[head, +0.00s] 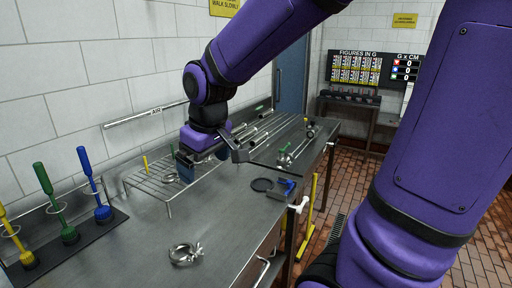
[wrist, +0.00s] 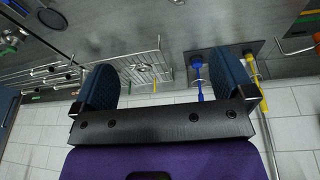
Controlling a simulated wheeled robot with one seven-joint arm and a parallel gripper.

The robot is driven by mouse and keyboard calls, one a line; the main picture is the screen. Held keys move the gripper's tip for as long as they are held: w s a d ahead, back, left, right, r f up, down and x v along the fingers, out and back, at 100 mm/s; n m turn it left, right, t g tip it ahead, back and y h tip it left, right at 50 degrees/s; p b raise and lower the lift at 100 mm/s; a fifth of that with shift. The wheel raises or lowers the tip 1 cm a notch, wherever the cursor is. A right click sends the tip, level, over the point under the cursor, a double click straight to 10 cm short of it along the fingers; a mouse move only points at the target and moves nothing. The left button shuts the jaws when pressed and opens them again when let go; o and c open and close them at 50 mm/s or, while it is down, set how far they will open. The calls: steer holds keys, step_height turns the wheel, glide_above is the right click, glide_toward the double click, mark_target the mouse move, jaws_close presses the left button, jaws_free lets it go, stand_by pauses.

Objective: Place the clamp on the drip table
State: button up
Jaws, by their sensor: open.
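A silver ring clamp (head: 185,253) lies on the near steel worktop (head: 130,250), close to its front edge. What looks like another ring-shaped metal piece lies on the wire rack (head: 148,190); it shows in the wrist view (wrist: 142,69) too. A farther steel table (head: 262,155) carries several metal tubes and fittings; I cannot tell for sure whether this is the drip table. My gripper (head: 212,158) is above the worktop by the rack, away from the near clamp. Its fingers are spread with nothing between them, as the wrist view (wrist: 164,82) shows.
Yellow, green and blue brushes (head: 93,183) stand upright in a holder at the left. A black round piece (head: 262,185) and a blue-handled item (head: 287,187) lie near the worktop's right edge. The tiled wall is close behind. The worktop around the near clamp is clear.

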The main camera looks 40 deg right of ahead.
steer(key=s+d+r+m+t, duration=0.1)
steer(key=s+r, duration=0.2)
steer(key=s, duration=0.3)
steer(key=s+d+r+m+t, duration=0.1)
steer(key=s+r, duration=0.3)
steer(key=s, duration=0.3)
steer(key=shift+s+d+m, duration=0.25)
steer(key=shift+d+m, duration=0.05)
steer(key=shift+c, duration=0.2)
